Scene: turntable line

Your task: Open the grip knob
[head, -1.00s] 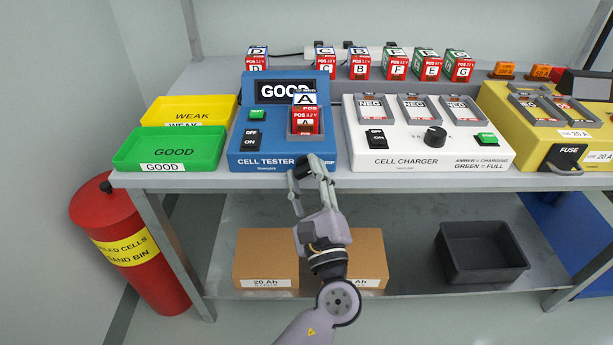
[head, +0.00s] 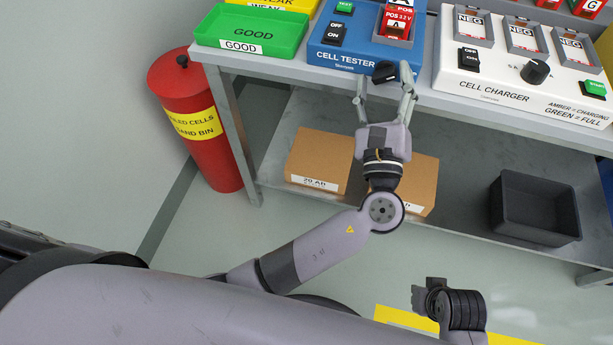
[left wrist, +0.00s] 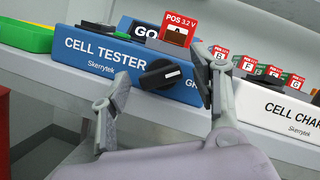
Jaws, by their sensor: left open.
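The blue cell tester (head: 345,57) stands at the shelf's front edge, with a red cell A (head: 397,23) in its slot. The grip knob (head: 385,72) is a black knob low on the tester's front. It also shows in the left wrist view (left wrist: 158,75), with a pale mark on its face. My left gripper (head: 383,80) is open in front of the tester, one finger to each side of the knob in the picture. I cannot tell whether a finger touches it. A dark part of my right arm (head: 460,310) shows at the bottom; its jaw state is unclear.
The white cell charger (head: 490,85) stands right of the tester and the green GOOD tray (head: 285,42) left of it. Cardboard boxes (head: 318,155) and a black bin (head: 535,205) are on the lower shelf. A red bin (head: 205,130) stands at the left.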

